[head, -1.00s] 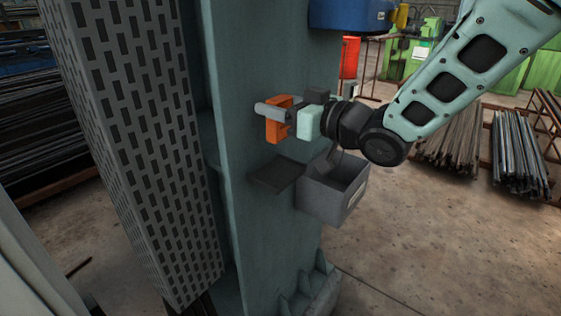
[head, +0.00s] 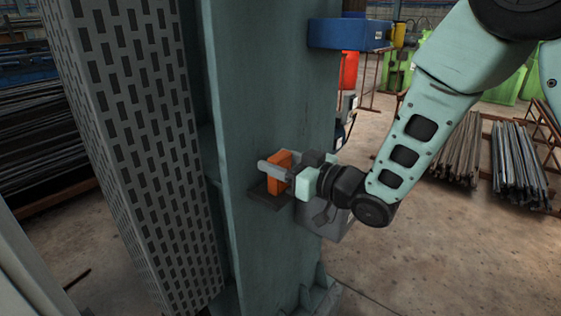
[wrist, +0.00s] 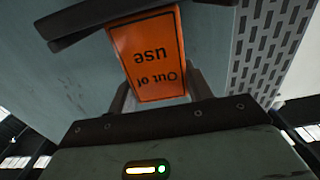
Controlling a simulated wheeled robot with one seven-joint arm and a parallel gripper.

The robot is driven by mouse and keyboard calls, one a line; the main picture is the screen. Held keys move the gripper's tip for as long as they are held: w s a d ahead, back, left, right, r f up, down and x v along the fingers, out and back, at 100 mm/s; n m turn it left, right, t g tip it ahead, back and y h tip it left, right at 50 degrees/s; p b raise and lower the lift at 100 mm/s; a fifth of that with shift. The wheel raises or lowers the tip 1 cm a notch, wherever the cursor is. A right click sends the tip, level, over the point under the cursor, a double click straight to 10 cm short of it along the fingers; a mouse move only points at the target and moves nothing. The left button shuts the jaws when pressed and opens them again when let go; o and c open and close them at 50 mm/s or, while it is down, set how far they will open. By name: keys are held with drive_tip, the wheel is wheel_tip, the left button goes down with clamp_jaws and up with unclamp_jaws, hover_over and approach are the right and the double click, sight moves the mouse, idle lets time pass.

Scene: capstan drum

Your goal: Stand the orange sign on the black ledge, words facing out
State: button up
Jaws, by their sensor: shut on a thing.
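The orange sign (head: 280,158) is held upright in my gripper (head: 272,172), just over the black ledge (head: 266,198) on the green column. Its lower end is at the ledge in the head view; I cannot tell whether they touch. In the wrist view the sign (wrist: 148,60) shows "Out of use" upside down in the picture, its words facing the wrist camera, away from the column. My gripper (wrist: 160,92) is shut on the sign's sides. The ledge (wrist: 75,20) is a dark bar at the top, next to the sign's lower edge.
A grey open box (head: 325,225) is fixed to the column right of the ledge, partly hidden by my wrist. A blue box (head: 350,34) juts out higher up. A perforated grey panel (head: 140,150) stands to the left.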

drive_tip(key=o, duration=1)
drive_tip(key=b+v, duration=0.3)
drive_tip(key=v, duration=0.9)
drive_tip(key=s+d+f+m+g+h, duration=0.25)
drive_tip(key=s+f+g+h, duration=0.45)
drive_tip(key=s+h, duration=0.4)
drive_tip(key=s+d+g+h, duration=0.1)
drive_tip(key=s+g, duration=0.3)
drive_tip(key=s, duration=0.8)
drive_tip(key=shift+s+d+f+h, duration=0.25)
drive_tip(key=shift+d+f+h, duration=0.15)
drive_tip(key=shift+h, duration=0.4)
